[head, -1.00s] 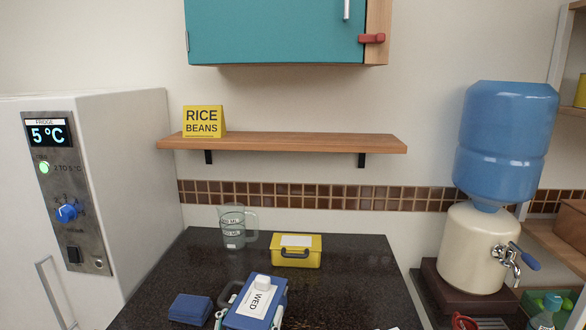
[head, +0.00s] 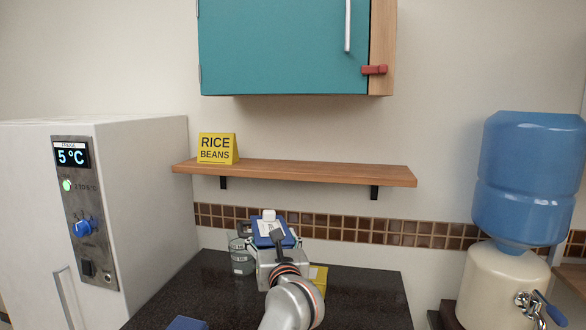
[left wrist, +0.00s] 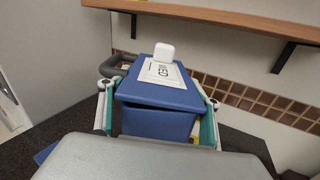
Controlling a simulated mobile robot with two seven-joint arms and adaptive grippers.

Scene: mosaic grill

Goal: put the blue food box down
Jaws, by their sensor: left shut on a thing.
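The blue food box (head: 271,233) has a white label and a small white block on its lid, and a dark handle. It also shows in the left wrist view (left wrist: 158,122), seen close up. My left gripper (head: 274,252) is shut on it, with one finger at each side of the box in the left wrist view (left wrist: 158,108). The box appears raised in front of the tiled wall, below the wooden shelf (head: 300,172). The underside of the box is hidden. My right gripper is not in view.
A clear jug (head: 242,260) stands left of the arm. A yellow box (head: 319,277) is partly hidden behind my arm. A small blue item (head: 187,324) lies on the dark counter (head: 370,295). A yellow rice and beans sign (head: 217,148) stands on the shelf's left end; the rest of the shelf is clear.

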